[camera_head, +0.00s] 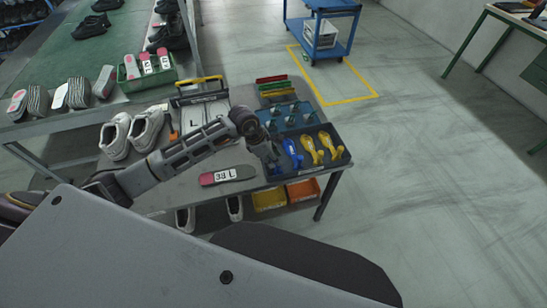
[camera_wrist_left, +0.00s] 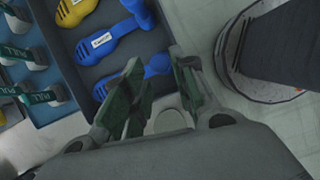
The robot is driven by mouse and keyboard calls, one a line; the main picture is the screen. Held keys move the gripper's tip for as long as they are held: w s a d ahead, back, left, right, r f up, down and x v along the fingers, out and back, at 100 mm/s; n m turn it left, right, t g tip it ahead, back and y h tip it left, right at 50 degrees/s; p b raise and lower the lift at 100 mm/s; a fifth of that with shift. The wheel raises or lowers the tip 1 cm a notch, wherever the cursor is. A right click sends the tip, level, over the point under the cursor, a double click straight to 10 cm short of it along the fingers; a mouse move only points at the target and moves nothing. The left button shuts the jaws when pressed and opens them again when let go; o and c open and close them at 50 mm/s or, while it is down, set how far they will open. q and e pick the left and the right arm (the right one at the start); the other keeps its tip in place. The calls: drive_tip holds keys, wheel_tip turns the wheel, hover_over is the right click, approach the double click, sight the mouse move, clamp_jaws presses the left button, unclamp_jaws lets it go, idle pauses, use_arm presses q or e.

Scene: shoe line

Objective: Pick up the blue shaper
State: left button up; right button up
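A blue shaper (camera_head: 292,152) lies in the dark tray (camera_head: 340,160) at the right end of the grey table, beside two yellow shapers (camera_head: 312,151). In the left wrist view, a labelled blue shaper (camera_wrist_left: 114,42) lies in its compartment, and a second blue shaper (camera_wrist_left: 143,74) lies nearer, partly hidden by a finger. My left gripper (camera_head: 270,158) is over the left part of the tray, next to the blue shaper. In the left wrist view its fingers (camera_wrist_left: 160,90) are apart, with nothing held between them. My right gripper is not in view.
A shoe last tagged 38 L (camera_head: 228,175) lies on the table in front of the tray. White sneakers (camera_head: 147,128) are at left. Open floor is at right.

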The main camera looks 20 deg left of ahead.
use_arm(q)
drive_tip(key=shift+f, duration=0.1)
drive_tip(key=shift+p+x, duration=0.45)
drive_tip(key=shift+x, duration=2.1)
drive_tip(key=shift+d, duration=0.1)
clamp_jaws()
